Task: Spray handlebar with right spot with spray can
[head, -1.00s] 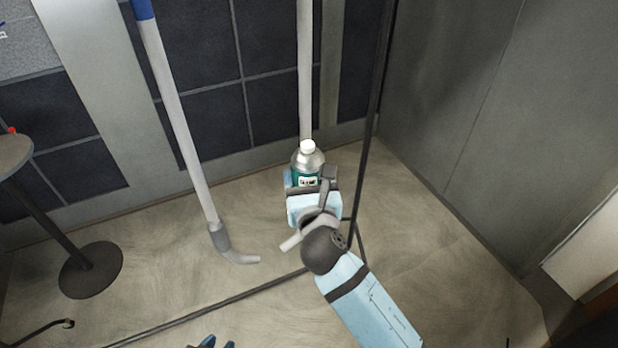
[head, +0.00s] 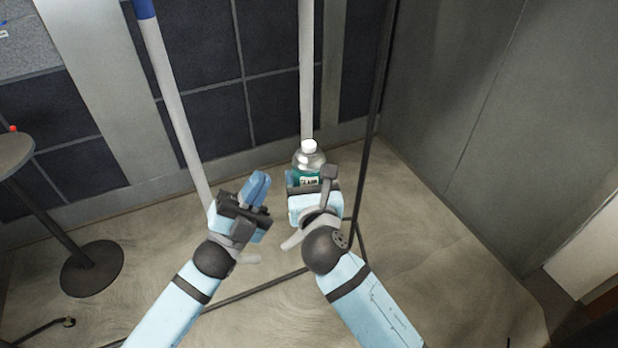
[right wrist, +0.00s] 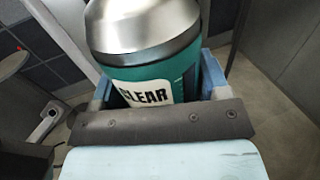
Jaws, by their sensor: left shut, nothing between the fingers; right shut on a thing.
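A spray can (head: 309,164) with a white cap, silver shoulder and green body is upright in my right gripper (head: 313,182). In the right wrist view the can (right wrist: 150,75) shows the word "CLEAR", with the jaws (right wrist: 155,95) on both sides of it. My left gripper (head: 257,187) is shut and empty, left of the can and apart from it. A pale pole with a blue upper end (head: 176,100) leans at the left; my left gripper hides its lower part. A second pale pole (head: 306,70) stands upright behind the can. I cannot tell which is the handlebar; no marked spot shows.
A thin black pole (head: 371,125) stands just right of my right gripper, with a dark bar (head: 255,291) along the floor. A round table (head: 12,155) stands at the far left. The floor at right (head: 440,260) is clear.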

